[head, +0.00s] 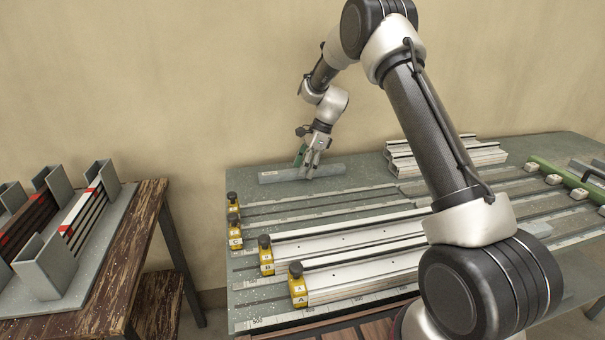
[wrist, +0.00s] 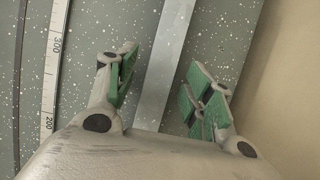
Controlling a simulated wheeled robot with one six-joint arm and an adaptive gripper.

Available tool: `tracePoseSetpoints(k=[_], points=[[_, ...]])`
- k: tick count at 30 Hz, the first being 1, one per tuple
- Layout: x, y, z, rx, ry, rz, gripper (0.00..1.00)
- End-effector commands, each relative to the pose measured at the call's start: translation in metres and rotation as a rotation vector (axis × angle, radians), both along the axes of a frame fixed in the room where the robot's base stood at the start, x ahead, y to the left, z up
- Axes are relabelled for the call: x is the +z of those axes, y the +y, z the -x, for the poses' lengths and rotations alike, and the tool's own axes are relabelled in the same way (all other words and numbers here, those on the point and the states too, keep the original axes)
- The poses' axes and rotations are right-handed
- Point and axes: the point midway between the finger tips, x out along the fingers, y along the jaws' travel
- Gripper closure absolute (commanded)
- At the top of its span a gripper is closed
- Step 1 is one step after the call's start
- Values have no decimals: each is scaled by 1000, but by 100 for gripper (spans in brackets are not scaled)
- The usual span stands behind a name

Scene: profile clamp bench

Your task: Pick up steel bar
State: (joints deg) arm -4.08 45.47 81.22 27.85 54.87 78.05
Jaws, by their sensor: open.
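The steel bar (head: 281,175) is a long grey bar lying flat near the back edge of the speckled bench, towards its left end. In the wrist view the bar (wrist: 165,62) runs lengthwise between the two fingers. My gripper (head: 308,169) is at the bar, near its middle. It also shows in the wrist view (wrist: 160,80), with green-padded fingers open on either side of the bar and a gap to each side. The finger bodies hide part of the bar in the head view.
The bench (head: 240,318) carries parallel rails and yellow lettered clamp blocks (head: 299,285) in front of the bar. Stacked profiles (head: 480,155) lie to the right. A wooden table (head: 150,215) with a slotted rack stands left. The wall is close behind the bench.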

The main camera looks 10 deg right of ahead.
Motion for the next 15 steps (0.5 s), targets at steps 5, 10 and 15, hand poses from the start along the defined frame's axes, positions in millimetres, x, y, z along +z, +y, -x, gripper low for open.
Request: tracePoseSetpoints(k=[5,10,15], points=[[-3,1,0,1,-1,0,48],[-3,1,0,1,-1,0,68],[-3,1,0,1,-1,0,99]])
